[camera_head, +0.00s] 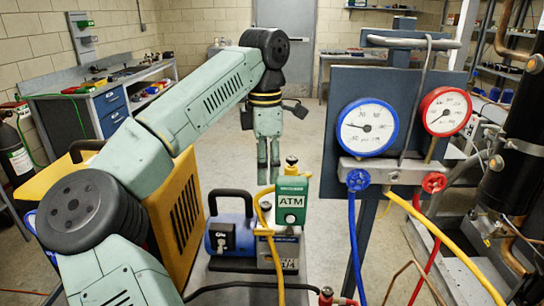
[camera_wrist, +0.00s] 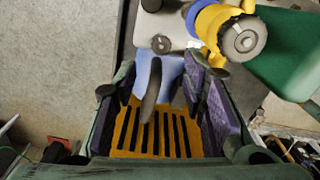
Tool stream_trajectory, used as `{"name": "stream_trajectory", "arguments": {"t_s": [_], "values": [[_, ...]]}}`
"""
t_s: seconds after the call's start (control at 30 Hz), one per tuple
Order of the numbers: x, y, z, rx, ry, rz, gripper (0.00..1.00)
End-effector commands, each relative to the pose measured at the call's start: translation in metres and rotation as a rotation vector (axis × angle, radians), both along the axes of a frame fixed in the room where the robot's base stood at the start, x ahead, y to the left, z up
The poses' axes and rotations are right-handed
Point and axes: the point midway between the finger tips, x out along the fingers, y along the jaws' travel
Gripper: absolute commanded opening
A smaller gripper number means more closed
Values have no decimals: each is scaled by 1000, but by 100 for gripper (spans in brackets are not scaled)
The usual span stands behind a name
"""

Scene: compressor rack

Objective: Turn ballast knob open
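My gripper (camera_head: 268,180) points down above and behind the blue vacuum pump (camera_head: 228,235) in the head view. In the wrist view my gripper (camera_wrist: 163,82) is open, with purple pads apart and nothing held. The pump's dark handle (camera_wrist: 152,85) shows between the fingers, below them. A small dark round knob (camera_wrist: 161,44) is on the grey surface just beyond the fingertips. A grey-capped round knob (camera_wrist: 242,38) on a yellow fitting lies to the upper right; a similar cap (camera_head: 291,160) tops the fitting by the green ATM tag (camera_head: 291,200). I cannot tell which is the ballast knob.
A yellow slotted machine (camera_head: 185,210) stands left of the pump. To the right are a blue gauge (camera_head: 367,127) and a red gauge (camera_head: 444,111) on a panel, with hoses hanging below. A yellow hose (camera_head: 277,260) runs down beside the pump. Open floor lies behind.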

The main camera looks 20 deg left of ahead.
Motion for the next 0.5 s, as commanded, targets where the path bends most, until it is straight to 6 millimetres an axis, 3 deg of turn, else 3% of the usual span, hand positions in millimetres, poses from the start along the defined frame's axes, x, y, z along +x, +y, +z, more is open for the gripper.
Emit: {"name": "stream_trajectory", "arguments": {"t_s": [0.17, 0.5], "values": [[0, 1, -13, -1, 2, 0, 38], [-1, 0, -65, -2, 2, 0, 38]]}}
